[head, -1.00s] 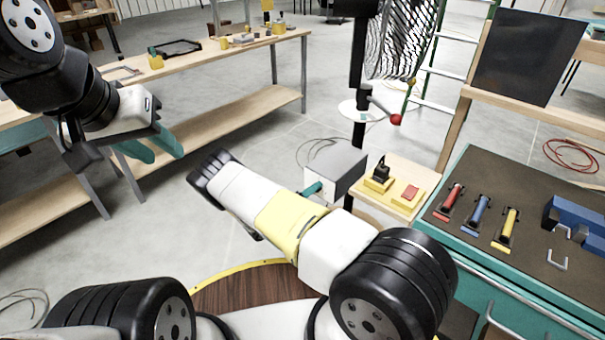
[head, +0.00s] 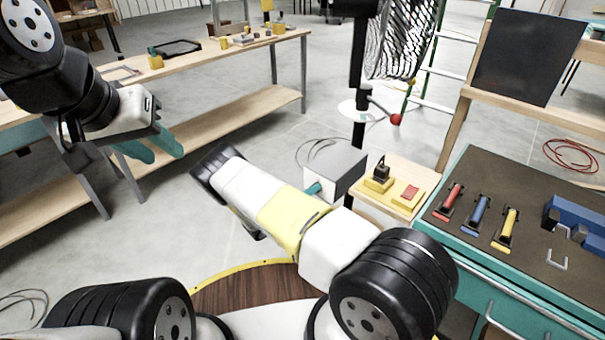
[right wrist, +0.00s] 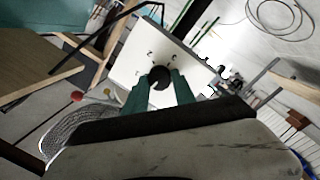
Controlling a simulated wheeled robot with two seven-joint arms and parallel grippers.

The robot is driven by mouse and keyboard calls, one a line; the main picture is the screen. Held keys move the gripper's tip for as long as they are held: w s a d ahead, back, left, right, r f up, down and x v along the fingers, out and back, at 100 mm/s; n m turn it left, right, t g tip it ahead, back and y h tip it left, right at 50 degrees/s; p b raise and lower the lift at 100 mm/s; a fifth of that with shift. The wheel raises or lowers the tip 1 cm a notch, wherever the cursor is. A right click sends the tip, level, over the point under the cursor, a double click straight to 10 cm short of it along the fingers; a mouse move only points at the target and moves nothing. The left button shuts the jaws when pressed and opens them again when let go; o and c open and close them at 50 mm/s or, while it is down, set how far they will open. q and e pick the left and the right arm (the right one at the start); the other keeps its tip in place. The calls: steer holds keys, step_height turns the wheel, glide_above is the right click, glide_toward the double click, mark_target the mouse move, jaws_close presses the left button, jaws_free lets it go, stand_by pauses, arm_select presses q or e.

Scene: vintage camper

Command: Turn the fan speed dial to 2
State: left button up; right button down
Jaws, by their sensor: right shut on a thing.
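The fan speed dial (right wrist: 158,74) is a dark round knob on the pale face of a box (right wrist: 125,62), with small dark marks around it too small to read. The teal fingers of my right gripper (right wrist: 160,92) are shut on the dial, one on each side. The dial's pointer cannot be made out. In the head view, my right gripper (head: 314,189) reaches the left side of the grey box (head: 338,165), and the dial is hidden there. My left gripper (head: 153,147) is open and empty in the air at the left, its teal fingers apart.
A teal workbench (head: 445,190) with colored handles is at the right. A long wooden table (head: 200,62) stands behind my left gripper.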

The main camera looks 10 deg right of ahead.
steer(key=m, duration=0.6)
steer(key=m+t+y, duration=0.1)
steer(key=m, duration=0.6)
steer(key=m+y, duration=0.1)
steer(key=m, duration=0.6)
steer(key=shift+s+d+t, duration=0.15)
steer(key=shift+s+t, duration=0.1)
steer(key=shift+t, duration=0.15)
steer(key=shift+m, duration=0.4)
steer(key=c, duration=1)
jaws_free()
steer(key=shift+c, duration=0.2)
steer(key=v, duration=0.7)
steer(key=shift+s+a, duration=0.25)
steer(key=shift+a, duration=0.05)
